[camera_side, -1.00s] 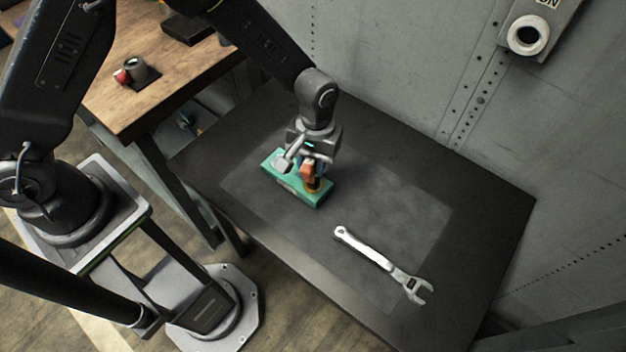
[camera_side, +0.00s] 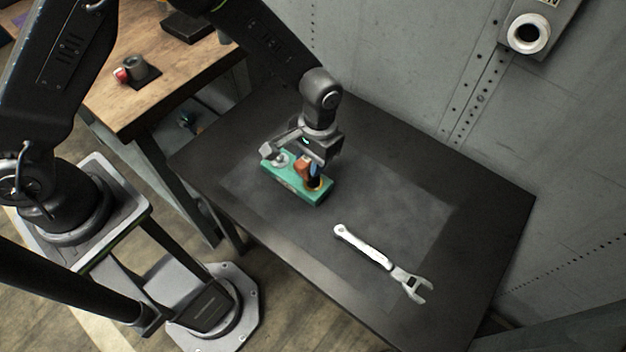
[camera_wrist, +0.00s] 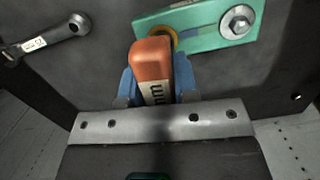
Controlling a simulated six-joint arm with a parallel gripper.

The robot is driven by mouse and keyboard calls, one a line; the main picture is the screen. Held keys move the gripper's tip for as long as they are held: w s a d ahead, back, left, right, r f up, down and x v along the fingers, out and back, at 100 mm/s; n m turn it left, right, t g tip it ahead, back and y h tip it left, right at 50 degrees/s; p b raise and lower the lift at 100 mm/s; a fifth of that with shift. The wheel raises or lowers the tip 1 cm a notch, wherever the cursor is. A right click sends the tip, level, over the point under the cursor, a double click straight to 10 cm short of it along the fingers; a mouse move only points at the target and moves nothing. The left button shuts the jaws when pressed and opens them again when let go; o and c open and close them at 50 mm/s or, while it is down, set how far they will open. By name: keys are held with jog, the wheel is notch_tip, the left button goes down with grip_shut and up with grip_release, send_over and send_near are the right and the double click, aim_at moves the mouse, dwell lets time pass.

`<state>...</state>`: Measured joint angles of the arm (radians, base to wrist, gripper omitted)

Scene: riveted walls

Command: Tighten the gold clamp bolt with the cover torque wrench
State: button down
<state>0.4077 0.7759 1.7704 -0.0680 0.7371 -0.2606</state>
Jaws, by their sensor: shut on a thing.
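A green block (camera_side: 287,184) lies on the dark table, with a silver bolt (camera_side: 280,159) at one end and a gold ring (camera_side: 320,186) at the other. The block also shows at the top of the wrist view (camera_wrist: 206,21), with the silver bolt (camera_wrist: 238,22) and part of the gold ring (camera_wrist: 158,34). My gripper (camera_wrist: 152,88) has blue fingers shut on an orange tool (camera_wrist: 152,60) marked "mm". The tool stands over the gold end and hides most of it; contact with the bolt cannot be told. My gripper (camera_side: 314,172) is above the block in the side view.
A silver open-ended wrench (camera_side: 365,249) lies loose on the table (camera_side: 420,170), apart from the block. A wooden bench (camera_side: 125,95) with small items stands at the left. The riveted wall (camera_side: 400,70) rises behind. The right of the table is clear.

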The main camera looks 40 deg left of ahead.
jog(key=shift+m, duration=1.1)
jog(key=shift+m+y, duration=0.3)
jog(key=shift+m, duration=0.9)
jog(key=shift+w+a+m+t, duration=0.1)
jog(key=shift+m+t, duration=0.2)
jog(key=shift+m, duration=1)
jog(key=shift+m, duration=1.1)
